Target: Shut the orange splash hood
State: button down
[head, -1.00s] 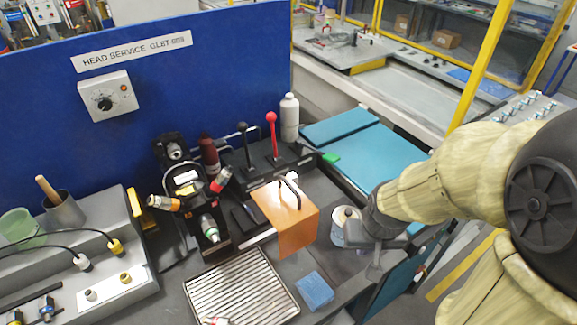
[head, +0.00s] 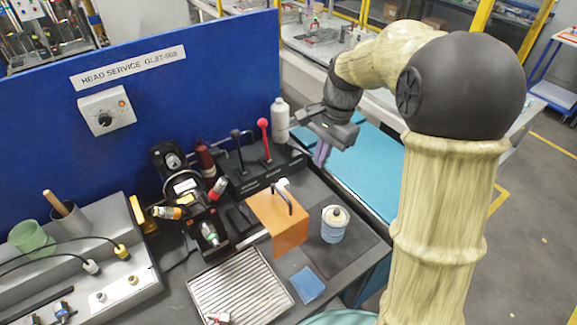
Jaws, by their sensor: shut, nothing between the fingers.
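A white can (head: 334,228) stands just right of the hood. A ribbed tray (head: 240,289) and a blue cloth (head: 308,285) lie in front. Black and red levers (head: 264,140) and a white bottle (head: 281,120) stand behind. A teal mat (head: 365,170) is at the right.

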jog(key=shift+m+g+y, duration=0.3)
jog(key=shift+m+g, duration=0.2)
jog(key=shift+m, duration=0.4)
jog(key=r, duration=0.1)
jog(key=w+a+r, duration=0.1)
jog(key=w+a+r+p, duration=0.1)
jog(key=r, duration=0.1)
jog(key=shift+w+r, duration=0.1)
jog(key=p, duration=0.4)
send_over(289, 196)
notch_tip(289, 196, down, 10)
jog(key=shift+f, duration=0.2)
jog(key=shift+a, duration=0.2)
